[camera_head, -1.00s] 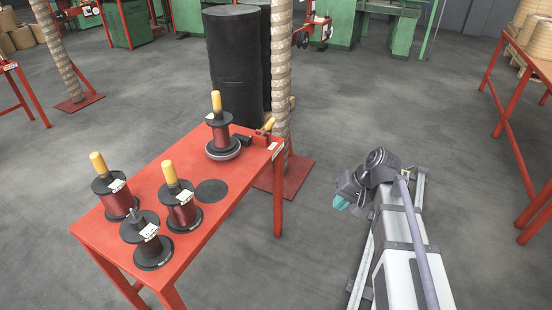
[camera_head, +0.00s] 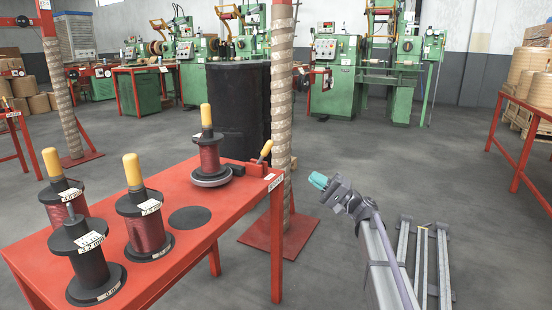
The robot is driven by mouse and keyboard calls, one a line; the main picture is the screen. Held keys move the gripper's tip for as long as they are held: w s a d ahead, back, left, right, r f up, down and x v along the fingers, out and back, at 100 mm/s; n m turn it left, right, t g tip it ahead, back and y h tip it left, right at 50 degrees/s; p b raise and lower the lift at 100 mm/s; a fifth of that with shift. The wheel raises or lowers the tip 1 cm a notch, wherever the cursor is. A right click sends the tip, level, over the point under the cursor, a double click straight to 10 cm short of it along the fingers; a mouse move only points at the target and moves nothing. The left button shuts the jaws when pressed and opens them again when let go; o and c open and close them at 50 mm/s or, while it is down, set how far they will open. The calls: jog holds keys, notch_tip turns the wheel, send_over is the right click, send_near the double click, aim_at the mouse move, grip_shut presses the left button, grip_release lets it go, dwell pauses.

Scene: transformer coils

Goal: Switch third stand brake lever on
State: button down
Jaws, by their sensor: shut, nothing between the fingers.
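A brake lever with a yellow handle (camera_head: 265,152) stands tilted on a small red and dark base at the far right corner of the red table (camera_head: 222,218). Beside it, to the left, a dark red coil spool with a yellow top (camera_head: 208,150) sits on a round grey stand (camera_head: 211,178). The label on the table's corner is too small to read, so I cannot tell which stand number this is. My gripper (camera_head: 318,181), with teal tips, is shut and empty. In the picture it is right of the table and apart from the lever.
Several spools stand at the near left of the table, including a dark red one (camera_head: 144,222) and a black one (camera_head: 88,262). A black disc (camera_head: 190,217) lies bare on the table. A wrapped post (camera_head: 282,110) and black drum (camera_head: 236,110) stand behind. Open floor lies to the right.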

jog(key=p, duration=0.7)
send_near(264, 155)
jog(key=w+a+r, duration=0.2)
jog(key=a+r, duration=0.2)
jog(key=r, duration=0.1)
jog(key=shift+s+a+r, duration=0.1)
jog(key=shift+s+a, duration=0.1)
jog(key=shift+a, duration=0.1)
jog(key=shift+a+r, duration=0.1)
